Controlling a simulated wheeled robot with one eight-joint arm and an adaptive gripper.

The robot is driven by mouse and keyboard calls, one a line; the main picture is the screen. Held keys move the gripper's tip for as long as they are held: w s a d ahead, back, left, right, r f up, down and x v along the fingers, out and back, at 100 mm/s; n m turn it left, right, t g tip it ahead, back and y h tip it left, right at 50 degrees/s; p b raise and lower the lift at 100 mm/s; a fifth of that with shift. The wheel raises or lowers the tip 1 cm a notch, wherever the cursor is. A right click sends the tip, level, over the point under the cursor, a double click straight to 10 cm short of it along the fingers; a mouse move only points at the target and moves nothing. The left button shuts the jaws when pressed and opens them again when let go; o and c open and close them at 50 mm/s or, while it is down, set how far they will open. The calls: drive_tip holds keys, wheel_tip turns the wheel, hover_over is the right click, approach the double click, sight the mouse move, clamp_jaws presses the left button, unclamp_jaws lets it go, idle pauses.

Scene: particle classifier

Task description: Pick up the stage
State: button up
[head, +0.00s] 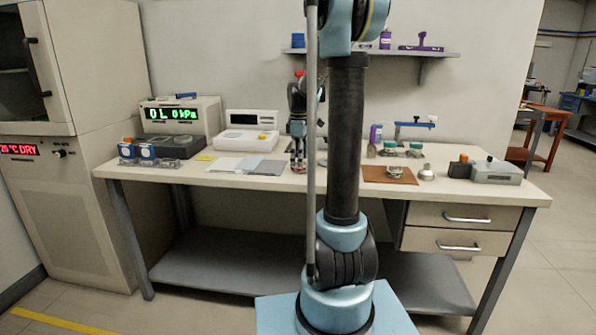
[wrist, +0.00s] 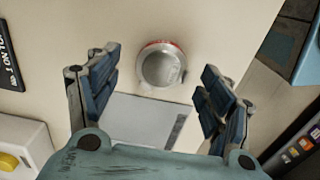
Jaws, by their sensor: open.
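A round silver metal piece with a red rim, which looks like the stage (wrist: 161,66), sits on the pale bench top in the wrist view. It lies between and slightly beyond my finger tips in that picture. My gripper (wrist: 160,76) is open, with one finger on each side and nothing held. In the head view my gripper (head: 298,164) points down over the bench, beside a grey sheet. The round piece cannot be made out in the head view. Whether the fingers touch the bench cannot be told.
Flat sheets (head: 228,163) lie left of my gripper, with a white instrument (head: 247,141) behind. A pressure display (head: 170,115) stands further left. A wall shelf (head: 420,53) is above.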

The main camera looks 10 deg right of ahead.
drive_tip(key=shift+f, duration=1.4)
drive_tip(key=c, duration=1.3)
drive_tip(key=shift+r, duration=0.1)
